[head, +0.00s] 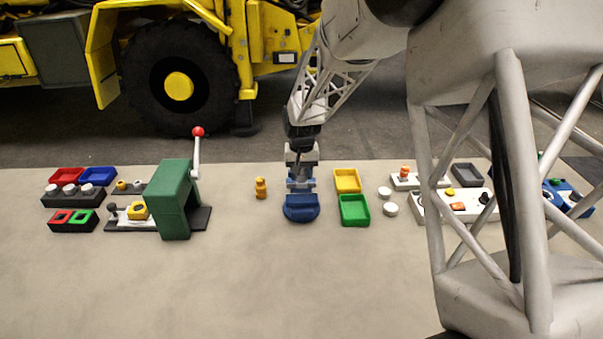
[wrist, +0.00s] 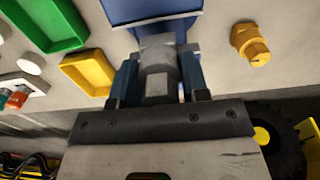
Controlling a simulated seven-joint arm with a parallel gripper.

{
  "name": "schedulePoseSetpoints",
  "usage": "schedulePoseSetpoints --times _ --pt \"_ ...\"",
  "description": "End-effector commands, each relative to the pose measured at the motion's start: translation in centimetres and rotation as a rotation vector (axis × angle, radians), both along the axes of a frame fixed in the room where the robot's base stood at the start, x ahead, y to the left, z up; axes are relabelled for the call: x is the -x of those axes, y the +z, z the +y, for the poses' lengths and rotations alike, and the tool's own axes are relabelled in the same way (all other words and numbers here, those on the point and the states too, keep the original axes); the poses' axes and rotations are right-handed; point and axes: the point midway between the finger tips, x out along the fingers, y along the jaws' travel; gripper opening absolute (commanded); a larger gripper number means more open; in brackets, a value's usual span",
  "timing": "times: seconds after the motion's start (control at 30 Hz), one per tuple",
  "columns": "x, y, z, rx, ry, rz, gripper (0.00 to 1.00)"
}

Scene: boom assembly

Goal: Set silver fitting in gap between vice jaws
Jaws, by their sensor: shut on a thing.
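My gripper (head: 301,180) points down at the blue vice (head: 302,208), near the middle of the table. In the wrist view, the silver fitting (wrist: 158,72) is a grey, stepped piece held between the fingers of my gripper (wrist: 157,62). Blue parts flank it on both sides, and the blue vice (wrist: 150,10) shows just past its far end. The fitting is at or just above the vice. I cannot tell whether it rests in the gap, because the fingers hide the vice jaws.
An orange-yellow fitting (head: 261,188) stands left of the vice. A yellow tray (head: 347,180) and a green tray (head: 354,210) are close on the right. A green press (head: 175,200) with a red-knobbed lever stands further left. The table front is clear.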

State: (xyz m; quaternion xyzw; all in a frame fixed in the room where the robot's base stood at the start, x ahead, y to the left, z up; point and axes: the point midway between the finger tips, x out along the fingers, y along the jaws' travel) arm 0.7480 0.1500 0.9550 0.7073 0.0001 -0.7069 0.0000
Motion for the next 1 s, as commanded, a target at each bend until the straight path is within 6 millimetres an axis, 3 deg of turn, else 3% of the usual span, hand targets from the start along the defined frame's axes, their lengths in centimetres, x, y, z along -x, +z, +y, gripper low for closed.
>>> schedulePoseSetpoints --times 1.0 --pt "0.0 -0.64 0.0 0.0 0.0 0.0 0.19"
